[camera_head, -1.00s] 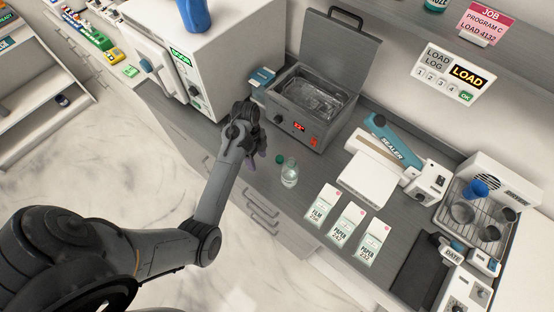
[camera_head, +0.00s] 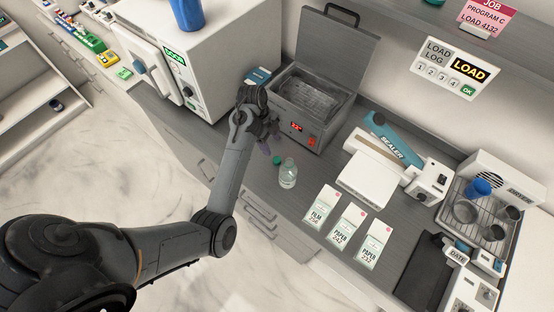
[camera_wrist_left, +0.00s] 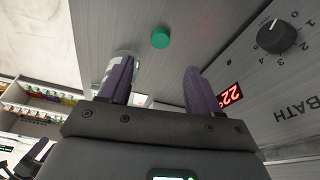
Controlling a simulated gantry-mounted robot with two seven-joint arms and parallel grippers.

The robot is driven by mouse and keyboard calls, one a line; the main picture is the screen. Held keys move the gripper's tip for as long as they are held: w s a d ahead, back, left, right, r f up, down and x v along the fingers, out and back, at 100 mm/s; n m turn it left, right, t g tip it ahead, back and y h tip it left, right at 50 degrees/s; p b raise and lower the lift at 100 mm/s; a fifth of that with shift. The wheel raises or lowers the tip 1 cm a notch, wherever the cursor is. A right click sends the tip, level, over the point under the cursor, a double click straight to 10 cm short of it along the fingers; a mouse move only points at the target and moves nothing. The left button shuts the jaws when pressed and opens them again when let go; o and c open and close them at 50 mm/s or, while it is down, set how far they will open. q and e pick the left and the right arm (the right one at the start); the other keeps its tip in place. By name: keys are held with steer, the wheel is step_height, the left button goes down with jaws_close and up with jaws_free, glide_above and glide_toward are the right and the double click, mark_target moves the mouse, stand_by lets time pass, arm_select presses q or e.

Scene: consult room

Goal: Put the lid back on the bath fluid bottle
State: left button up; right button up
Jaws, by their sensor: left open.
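The bath fluid bottle (camera_head: 288,175) is clear with a pale label and stands uncapped on the grey counter in front of the bath. Its green lid (camera_head: 277,160) lies on the counter beside it, toward the bath. In the left wrist view the lid (camera_wrist_left: 160,37) shows beyond and between my fingers, and the bottle (camera_wrist_left: 124,60) is partly hidden behind one finger. My left gripper (camera_head: 268,146) is open and empty, just to the upper left of the lid in the head view; its purple fingers also show in the left wrist view (camera_wrist_left: 157,78). My right gripper is not in view.
The bath (camera_head: 318,92) stands with its hinged cover raised, close to my left gripper. A white steriliser (camera_head: 205,60) is to the left. Packets (camera_head: 347,226) lie right of the bottle, near a sealer (camera_head: 372,175). Bare counter (camera_head: 262,180) lies left of the bottle.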

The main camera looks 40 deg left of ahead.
mark_target(277, 159)
arm_select(q)
steer(key=shift+x, duration=2)
steer(key=shift+a+x, duration=0.2)
steer(key=shift+x, duration=2.35)
steer(key=shift+s+f, duration=0.1)
steer(key=c, duration=1.1)
